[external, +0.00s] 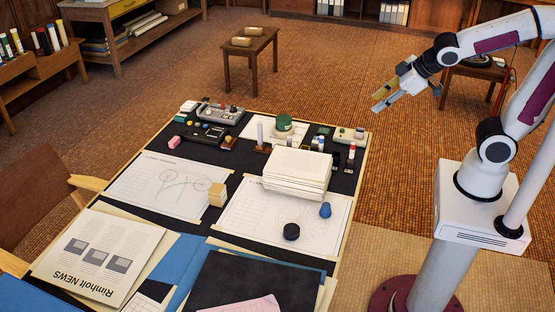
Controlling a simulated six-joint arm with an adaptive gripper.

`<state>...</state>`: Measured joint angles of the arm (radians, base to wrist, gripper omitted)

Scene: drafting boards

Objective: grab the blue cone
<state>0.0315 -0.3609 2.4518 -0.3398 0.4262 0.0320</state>
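The blue cone (325,210) is small and stands upright on a white drawing sheet near the right side of the drafting table. A black round object (291,231) sits just to its lower left, apart from it. My gripper (381,99) is raised in the air beyond the table's right edge, well above and away from the cone. Its two fingers, one yellowish and one grey-blue, are spread apart with nothing seen between them.
A thick stack of white paper (297,172) stands close behind the cone. A wooden block (217,194) sits to the left. Control boxes, a green container (284,122) and small bottles crowd the table's back. A black folder (256,283) and newspaper (98,257) cover the front.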

